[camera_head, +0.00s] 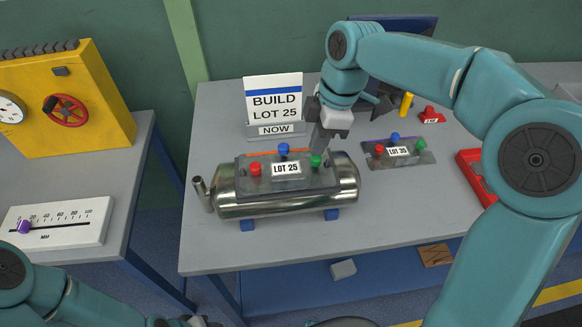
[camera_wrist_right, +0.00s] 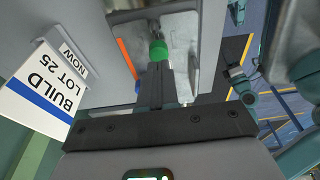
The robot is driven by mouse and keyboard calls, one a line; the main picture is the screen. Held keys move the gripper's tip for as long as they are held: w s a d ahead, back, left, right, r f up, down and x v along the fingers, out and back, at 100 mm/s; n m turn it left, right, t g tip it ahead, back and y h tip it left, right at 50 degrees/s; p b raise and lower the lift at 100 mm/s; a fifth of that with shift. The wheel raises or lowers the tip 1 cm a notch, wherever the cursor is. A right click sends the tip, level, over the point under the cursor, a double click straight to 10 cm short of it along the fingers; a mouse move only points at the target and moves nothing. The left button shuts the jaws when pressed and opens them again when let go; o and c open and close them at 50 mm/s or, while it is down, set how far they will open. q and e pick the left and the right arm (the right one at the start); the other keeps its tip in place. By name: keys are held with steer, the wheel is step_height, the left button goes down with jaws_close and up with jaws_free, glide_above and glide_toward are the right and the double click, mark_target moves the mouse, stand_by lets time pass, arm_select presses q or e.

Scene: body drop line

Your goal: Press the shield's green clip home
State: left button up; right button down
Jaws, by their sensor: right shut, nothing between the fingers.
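The grey shield (camera_head: 238,178) with a LOT 25 label lies on top of a shiny steel canister (camera_head: 348,180). It carries a red clip (camera_head: 255,169), a blue clip (camera_head: 283,149) and the green clip (camera_head: 315,161) at its right. My right gripper (camera_head: 319,149) is shut and empty, its fingers pointing down right at the green clip. In the right wrist view the green clip (camera_wrist_right: 158,50) shows just beyond the closed fingertips (camera_wrist_right: 156,66); I cannot tell whether they touch. Part of my left gripper (camera_head: 190,321) shows at the bottom edge; its jaws are unclear.
A BUILD LOT 25 sign (camera_head: 273,100) stands behind the canister. A LOT 35 shield (camera_head: 425,157) lies to the right, near a red tray (camera_head: 468,165). A yellow machine (camera_head: 95,110) and a gauge (camera_head: 75,220) are on the left table. The bench front is clear.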

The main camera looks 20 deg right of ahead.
steer(key=shift+f+b, duration=0.8)
steer(key=shift+f, duration=0.3)
stand_by(0.5)
steer(key=c, duration=1.2)
jaws_free()
steer(key=shift+o, duration=0.2)
step_height(320, 180, up, 6)
steer(key=p, duration=0.5)
steer(key=shift+r+p, duration=0.1)
steer(key=shift+p, duration=0.2)
